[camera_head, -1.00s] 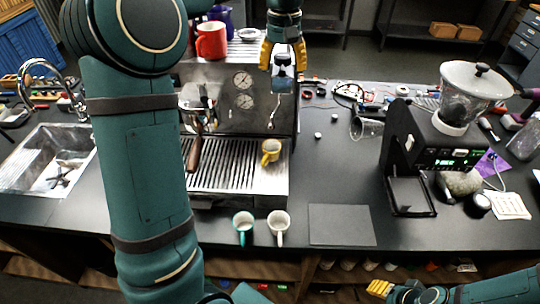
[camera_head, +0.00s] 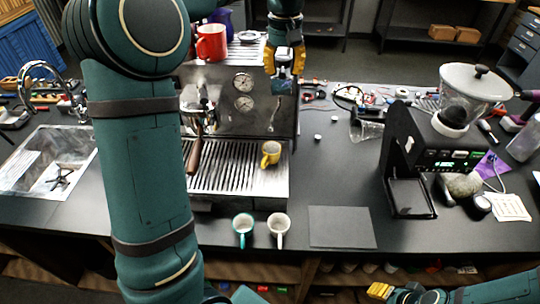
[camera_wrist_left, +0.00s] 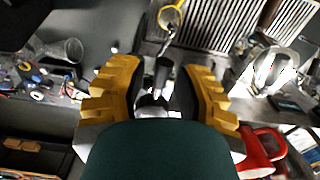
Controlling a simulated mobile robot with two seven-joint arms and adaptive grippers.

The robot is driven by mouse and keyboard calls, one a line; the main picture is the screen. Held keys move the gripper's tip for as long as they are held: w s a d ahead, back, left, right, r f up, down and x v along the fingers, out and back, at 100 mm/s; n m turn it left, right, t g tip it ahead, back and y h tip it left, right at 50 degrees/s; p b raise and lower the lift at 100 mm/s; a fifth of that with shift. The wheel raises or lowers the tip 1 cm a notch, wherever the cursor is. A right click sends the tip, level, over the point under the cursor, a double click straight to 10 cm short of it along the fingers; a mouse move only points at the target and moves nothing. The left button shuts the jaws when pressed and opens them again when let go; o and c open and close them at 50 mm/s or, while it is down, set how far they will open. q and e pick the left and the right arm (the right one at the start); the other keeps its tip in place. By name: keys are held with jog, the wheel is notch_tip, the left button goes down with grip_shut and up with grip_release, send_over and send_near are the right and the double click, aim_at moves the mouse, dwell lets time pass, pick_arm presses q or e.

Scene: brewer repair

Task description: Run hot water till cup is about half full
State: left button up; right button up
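A yellow cup (camera_head: 271,153) stands on the drip tray (camera_head: 230,180) of the espresso machine (camera_head: 235,105), at its right side. It also shows at the top of the left wrist view (camera_wrist_left: 172,14), below a thin metal spout (camera_wrist_left: 168,38). My left gripper (camera_head: 284,66) is at the machine's upper right, above the cup. In the left wrist view its yellow fingers (camera_wrist_left: 160,92) stand apart on either side of a dark knob (camera_wrist_left: 162,72), with gaps showing. The cup's water level cannot be made out. My right gripper (camera_head: 380,291) shows only partly at the bottom edge.
A dark mat (camera_head: 341,226) and a grinder (camera_head: 435,150) are to the right. My left arm covers the counter's left part.

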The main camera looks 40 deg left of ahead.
pick_arm(q)
jog(key=shift+w+d+n, duration=0.5)
jog(key=shift+w+n, duration=0.2)
jog(key=shift+n, duration=0.9)
jog(key=shift+w+d+n, duration=0.45)
jog(key=shift+w+n, duration=0.3)
jog(key=shift+n, duration=0.85)
jog(key=shift+w+d+n, duration=0.5)
jog(key=shift+w+n, duration=0.2)
jog(key=shift+n, duration=0.9)
dwell(1.9)
